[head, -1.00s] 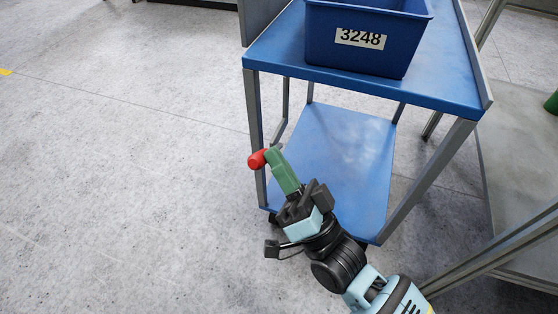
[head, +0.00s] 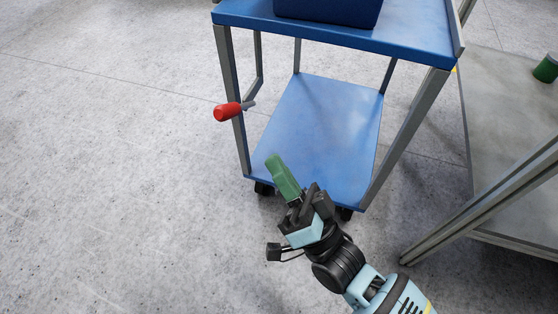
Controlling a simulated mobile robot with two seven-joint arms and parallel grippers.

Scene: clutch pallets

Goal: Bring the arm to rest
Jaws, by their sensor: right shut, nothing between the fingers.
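My right gripper (head: 273,161) reaches in from the lower right. Its green fingers are shut with nothing between them and point up and left, in front of the cart's lower shelf. The blue cart (head: 400,41) stands ahead, with a red-handled lever (head: 228,112) at its left front leg. In the picture the gripper is below and right of the red handle, apart from it. My left gripper is not in view.
A dark blue bin (head: 330,10) sits on the cart's top, cut off by the frame. A grey table (head: 505,110) with a green object (head: 546,69) stands at the right. The grey floor (head: 110,180) at the left is clear.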

